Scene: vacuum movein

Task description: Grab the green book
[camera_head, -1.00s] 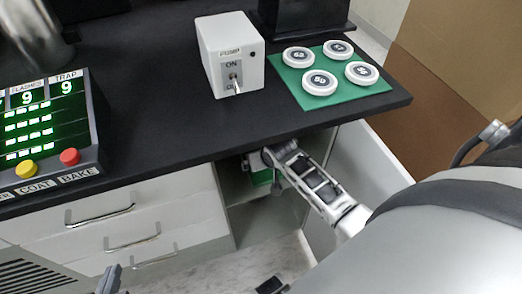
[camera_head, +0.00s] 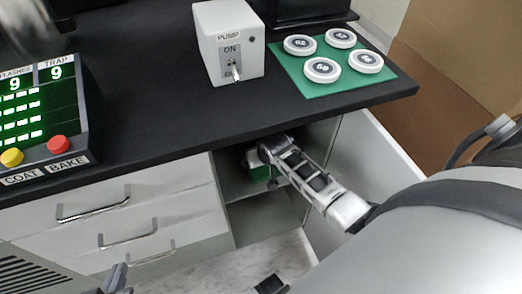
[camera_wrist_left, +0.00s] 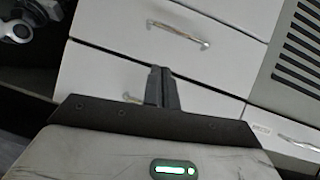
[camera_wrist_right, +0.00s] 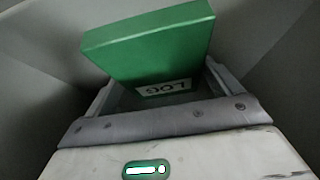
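The green book (camera_wrist_right: 150,45), with a white LOG label, fills the upper middle of the right wrist view. Part of it also shows in the open cabinet compartment in the head view (camera_head: 259,173). My right gripper (camera_wrist_right: 160,92) has its fingers wide apart, one at each side of the book's labelled end. I cannot make out firm contact, and the fingertips are partly hidden by the book. My left gripper (camera_wrist_left: 161,72) is shut and empty in front of the drawers. Its tip shows at the bottom left of the head view (camera_head: 118,274).
The black countertop (camera_head: 180,110) overhangs the compartment and carries a white pump box (camera_head: 229,45), a green mat (camera_head: 318,88) with white discs, and a control panel (camera_head: 45,115). White drawers (camera_head: 120,205) are left of the compartment. A white panel (camera_head: 365,165) stands on its right.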

